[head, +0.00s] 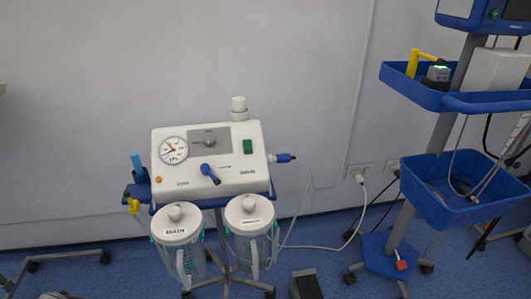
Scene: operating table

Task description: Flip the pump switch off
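The white suction pump (222,176) stands upright on a wheeled stand in the middle of the head view. Its sloped front panel carries a round dial gauge (174,150), a grey plate with a knob (209,142), a blue lever (210,173) and a small green switch (248,146) at the upper right. The switch is too small to tell which way it is set. Neither of my grippers is in view.
Two lidded jars (177,223) and (250,214) hang below the pump's front. A trolley with blue trays (462,205) stands at the right. Wall is close behind; blue floor is partly open at lower left.

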